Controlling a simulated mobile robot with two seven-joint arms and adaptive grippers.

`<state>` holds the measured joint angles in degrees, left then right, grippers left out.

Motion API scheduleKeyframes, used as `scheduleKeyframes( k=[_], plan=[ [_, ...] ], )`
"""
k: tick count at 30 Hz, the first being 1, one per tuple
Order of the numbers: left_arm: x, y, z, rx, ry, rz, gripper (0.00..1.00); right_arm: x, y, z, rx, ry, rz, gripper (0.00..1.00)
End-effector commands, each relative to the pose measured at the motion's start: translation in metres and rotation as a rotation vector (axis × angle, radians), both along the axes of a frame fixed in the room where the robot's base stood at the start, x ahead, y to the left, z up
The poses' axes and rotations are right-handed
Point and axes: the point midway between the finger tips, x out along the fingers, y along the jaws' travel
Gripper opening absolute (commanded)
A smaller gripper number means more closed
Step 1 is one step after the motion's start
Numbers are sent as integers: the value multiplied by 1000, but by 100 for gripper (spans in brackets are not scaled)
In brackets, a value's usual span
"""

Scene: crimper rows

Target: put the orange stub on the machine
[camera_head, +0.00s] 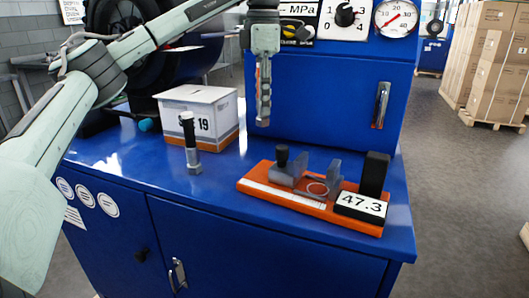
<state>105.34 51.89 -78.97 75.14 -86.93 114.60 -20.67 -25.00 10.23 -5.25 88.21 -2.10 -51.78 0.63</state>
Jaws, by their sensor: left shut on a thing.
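My left gripper (263,95) points down in front of the blue machine (322,105). It is shut on the orange stub (258,78), which is mostly hidden by the fingers. A narrow orange strip shows beside them, and a grey metal end (262,122) shows below. The stub hangs upright above the blue worktop (215,180), clear of it. The machine's panel has an MPa plate, a black knob (345,16) and a round dial (396,17). My right gripper is not in view.
A black stub (192,150) with a metal hex foot stands on the worktop before a white and orange box (205,108). An orange measuring fixture (255,185) with a 47.3 display (361,207) lies at front right. Worktop at front left is clear.

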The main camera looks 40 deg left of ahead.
Motion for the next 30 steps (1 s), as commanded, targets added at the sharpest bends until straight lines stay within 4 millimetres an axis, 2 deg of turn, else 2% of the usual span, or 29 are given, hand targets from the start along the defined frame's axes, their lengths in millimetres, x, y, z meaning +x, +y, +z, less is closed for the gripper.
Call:
scheduleKeyframes(
  k=[1,8,16,30],
  plan=[
    [-1,1,-12,-1,4,0,0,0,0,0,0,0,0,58],
    [-1,0,-37,-1,-1,0,0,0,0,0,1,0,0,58],
    [-1,1,-77,-1,-1,0,0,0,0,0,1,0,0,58],
    [0,0,-87,-1,-1,-1,0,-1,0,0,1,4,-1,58]
  ],
)
